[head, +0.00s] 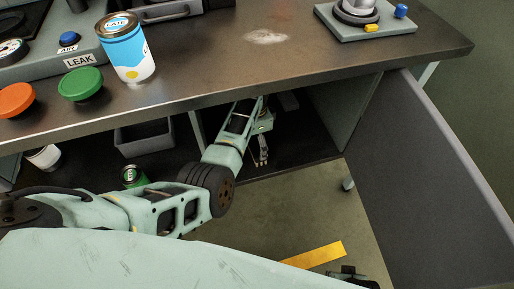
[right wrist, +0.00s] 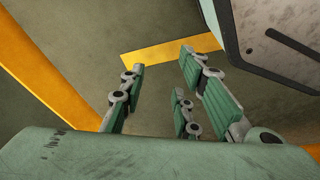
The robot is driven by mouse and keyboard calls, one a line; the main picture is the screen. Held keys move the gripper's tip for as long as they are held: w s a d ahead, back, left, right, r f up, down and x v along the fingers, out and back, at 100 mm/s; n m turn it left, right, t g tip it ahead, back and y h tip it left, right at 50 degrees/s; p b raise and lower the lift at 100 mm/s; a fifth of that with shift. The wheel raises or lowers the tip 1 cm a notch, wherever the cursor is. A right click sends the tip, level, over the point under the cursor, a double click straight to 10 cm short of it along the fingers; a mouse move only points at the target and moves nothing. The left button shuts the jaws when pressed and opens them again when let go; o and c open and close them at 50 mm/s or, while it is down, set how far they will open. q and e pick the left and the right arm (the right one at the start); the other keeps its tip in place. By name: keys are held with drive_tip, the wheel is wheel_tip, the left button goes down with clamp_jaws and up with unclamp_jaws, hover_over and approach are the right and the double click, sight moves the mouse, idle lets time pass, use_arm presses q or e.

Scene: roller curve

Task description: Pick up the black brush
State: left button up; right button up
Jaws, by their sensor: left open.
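I cannot make out a black brush in either view; the dark inside of the cabinet hides detail. My left gripper (head: 262,158) reaches in under the tabletop, into the open cabinet. Its fingers point down and are open, a little above the dark cabinet floor (head: 290,160). I see nothing between them. My right gripper (right wrist: 160,80) shows in the right wrist view with its fingers spread apart and empty, above the bare floor.
The cabinet door (head: 425,180) stands open at the right. A grey bin (head: 143,137), a green can (head: 132,175) and a white can (head: 44,157) are on the lower shelf. A blue-and-white can (head: 128,50) and coloured knobs are above. Yellow tape (head: 318,255) marks the open floor.

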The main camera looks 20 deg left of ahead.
sight(257, 145)
use_arm(q)
drive_tip(key=f, duration=0.1)
drive_tip(key=f+b, duration=0.1)
drive_tip(key=f, duration=0.1)
drive_tip(key=f+b, duration=0.1)
drive_tip(key=f, duration=0.1)
drive_tip(key=shift+w+d+f, duration=0.1)
drive_tip(key=shift+w, duration=0.15)
drive_tip(key=shift+f+b, duration=0.25)
drive_tip(key=shift+b, duration=0.05)
use_arm(e)
wheel_tip(257, 145, up, 9)
drive_tip(key=w, duration=0.3)
drive_tip(key=shift+a, duration=0.1)
use_arm(q)
drive_tip(key=c, duration=1.1)
use_arm(e)
drive_tip(key=shift+t, duration=0.3)
use_arm(q)
drive_tip(key=shift+r, duration=0.15)
drive_tip(key=shift+r, duration=0.2)
wheel_tip(257, 145, up, 9)
drive_tip(key=p, duration=0.4)
drive_tip(key=shift+r, duration=0.2)
use_arm(e)
drive_tip(key=s+f+g, duration=0.1)
drive_tip(key=s+f, duration=0.4)
drive_tip(key=f, duration=0.7)
drive_tip(key=shift+d, duration=0.3)
